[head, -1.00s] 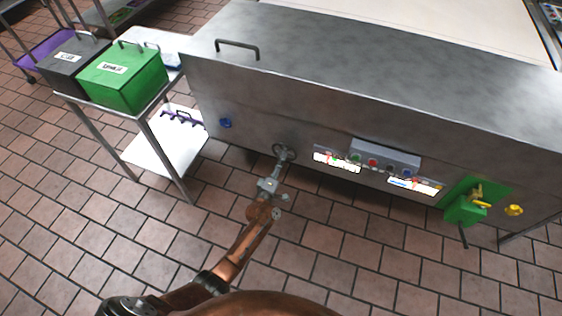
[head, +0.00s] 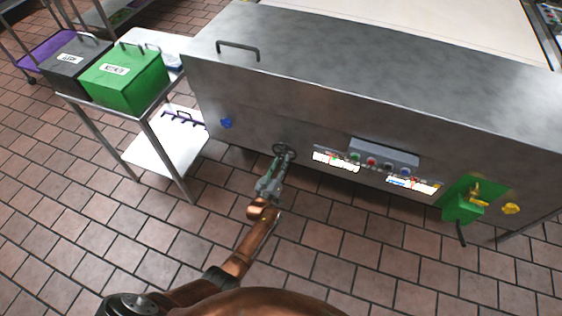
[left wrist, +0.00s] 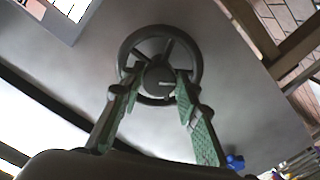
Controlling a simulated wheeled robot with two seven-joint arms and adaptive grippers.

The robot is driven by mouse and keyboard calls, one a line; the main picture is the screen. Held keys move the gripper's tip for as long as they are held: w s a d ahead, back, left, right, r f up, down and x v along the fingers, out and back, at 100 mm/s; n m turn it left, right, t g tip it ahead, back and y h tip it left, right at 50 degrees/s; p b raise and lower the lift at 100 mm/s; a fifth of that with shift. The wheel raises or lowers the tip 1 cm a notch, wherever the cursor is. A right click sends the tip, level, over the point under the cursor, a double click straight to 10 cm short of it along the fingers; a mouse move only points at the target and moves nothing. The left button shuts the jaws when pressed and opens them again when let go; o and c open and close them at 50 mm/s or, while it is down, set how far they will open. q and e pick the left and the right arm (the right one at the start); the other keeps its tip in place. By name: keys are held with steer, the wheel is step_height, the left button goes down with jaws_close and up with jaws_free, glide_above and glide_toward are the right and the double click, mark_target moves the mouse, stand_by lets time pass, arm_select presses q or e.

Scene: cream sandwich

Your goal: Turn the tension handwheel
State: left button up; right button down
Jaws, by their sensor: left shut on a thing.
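The tension handwheel (head: 290,149) is a dark round wheel with spokes on the front panel of the steel machine. In the left wrist view the handwheel (left wrist: 166,48) shows its rim, spokes and hub straight ahead. My left gripper (head: 282,158) reaches up to it from below. In the left wrist view the fingers of my left gripper (left wrist: 160,80) lie on either side of the hub, shut on the handwheel. The fingertips partly cover the lower part of the wheel. My right gripper is not in view.
The steel machine (head: 340,80) has a control box (head: 385,153), a blue knob (head: 226,122) and a green latch unit (head: 463,209) on its front. A cart with a green bin (head: 125,80) stands at the left. The tiled floor in front is clear.

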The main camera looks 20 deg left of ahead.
arm_select(q)
steer(key=shift+f+m, duration=0.1)
steer(key=shift+m, duration=0.5)
steer(key=o, duration=1.2)
steer(key=shift+c, duration=0.2)
steer(key=shift+s, duration=0.1)
steer(key=s, duration=1.1)
steer(key=shift+s+a, duration=0.2)
steer(key=shift+s, duration=0.2)
